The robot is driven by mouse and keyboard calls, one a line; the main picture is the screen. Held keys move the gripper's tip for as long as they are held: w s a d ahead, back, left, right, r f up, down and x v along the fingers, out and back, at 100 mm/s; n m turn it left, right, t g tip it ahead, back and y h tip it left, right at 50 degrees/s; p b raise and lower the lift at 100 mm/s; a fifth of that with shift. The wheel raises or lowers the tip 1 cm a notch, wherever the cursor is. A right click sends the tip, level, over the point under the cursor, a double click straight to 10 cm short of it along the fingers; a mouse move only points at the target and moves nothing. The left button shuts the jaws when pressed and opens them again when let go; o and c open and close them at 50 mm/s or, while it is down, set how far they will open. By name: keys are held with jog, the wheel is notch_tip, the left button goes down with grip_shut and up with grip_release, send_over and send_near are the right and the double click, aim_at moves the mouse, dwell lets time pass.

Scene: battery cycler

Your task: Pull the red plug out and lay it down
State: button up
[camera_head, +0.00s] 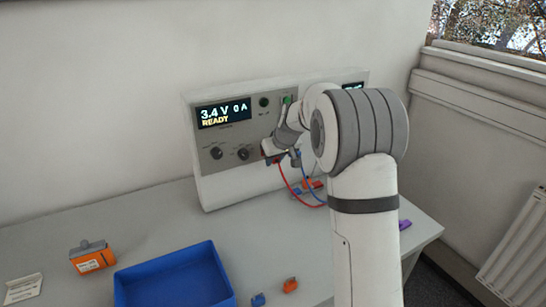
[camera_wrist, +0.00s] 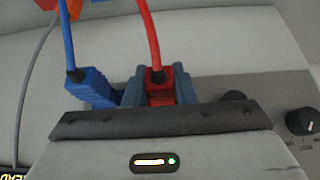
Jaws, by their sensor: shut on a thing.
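The red plug (camera_wrist: 159,92) sits between the two fingers of my gripper (camera_wrist: 158,86) in the wrist view, and the fingers are shut on it. Its red cable (camera_wrist: 150,35) leads away from its back end. In the head view my gripper (camera_head: 278,152) is at the front panel of the grey cycler (camera_head: 225,170). The plug is at or very near the panel; its socket is hidden, so I cannot tell whether it is still seated. The blue plug (camera_wrist: 92,87) with its blue cable (camera_wrist: 67,40) is close beside the gripper.
The cycler display (camera_head: 224,113) reads 3.4 V, 0 A, READY. On the table are a blue tray (camera_head: 175,257), an orange battery (camera_head: 92,257) and small blue and orange pieces (camera_head: 290,286). The table area between cycler and tray is clear. My arm hides the right side.

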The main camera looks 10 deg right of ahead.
jog(key=shift+s+d+b, duration=0.3)
jog(key=shift+s+b, duration=0.3)
jog(key=shift+s, duration=0.3)
jog(key=shift+s+d+b, duration=0.3)
jog(key=shift+s+b, duration=0.3)
jog(key=shift+s, duration=0.3)
jog(key=shift+s+d+b, duration=0.3)
jog(key=shift+s+b, duration=0.3)
jog(key=shift+s, duration=0.3)
